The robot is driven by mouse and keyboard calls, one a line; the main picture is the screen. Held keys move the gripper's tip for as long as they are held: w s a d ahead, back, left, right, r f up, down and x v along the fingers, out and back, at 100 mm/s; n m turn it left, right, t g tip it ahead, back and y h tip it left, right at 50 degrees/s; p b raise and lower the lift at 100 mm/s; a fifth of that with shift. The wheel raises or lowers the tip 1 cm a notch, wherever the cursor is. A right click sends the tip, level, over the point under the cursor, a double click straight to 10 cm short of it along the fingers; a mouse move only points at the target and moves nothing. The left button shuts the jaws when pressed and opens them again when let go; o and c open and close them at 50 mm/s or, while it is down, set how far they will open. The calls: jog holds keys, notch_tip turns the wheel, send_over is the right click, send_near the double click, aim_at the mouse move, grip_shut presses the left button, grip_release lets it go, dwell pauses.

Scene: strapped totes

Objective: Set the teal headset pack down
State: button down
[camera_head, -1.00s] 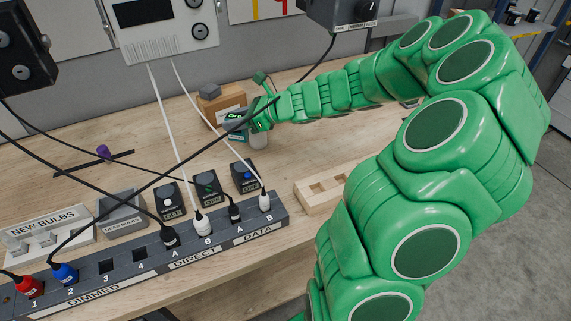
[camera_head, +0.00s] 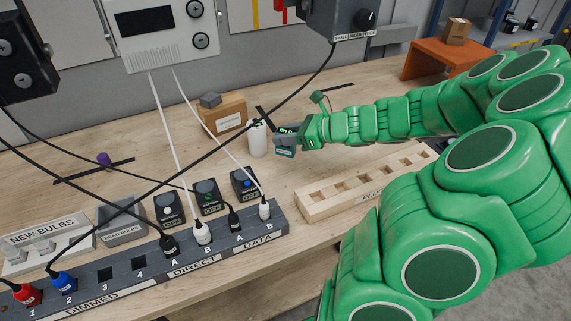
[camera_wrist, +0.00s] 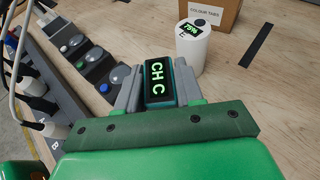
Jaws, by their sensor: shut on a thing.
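The teal headset pack (camera_wrist: 159,82) is between the grey fingers of my gripper (camera_wrist: 158,92) in the wrist view, its dark face lit with green "CH C". In the head view the pack (camera_head: 286,152) shows small at the tip of my gripper (camera_head: 284,139), over the wooden bench to the right of a white cylinder. My gripper is shut on it. Whether the pack's underside touches the bench I cannot tell.
The white cylinder (camera_head: 257,139), reading 75% in the wrist view (camera_wrist: 192,46), stands close by. A cardboard box (camera_head: 222,115) is behind it. A wooden plug rack (camera_head: 365,180) lies in front. White and black cables cross the bench to the power strip (camera_head: 140,262).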

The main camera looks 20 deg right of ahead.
aim_at(286, 156)
jog(key=shift+f, duration=3.65)
jog(key=shift+f, duration=0.15)
jog(key=c, duration=0.7)
grip_release()
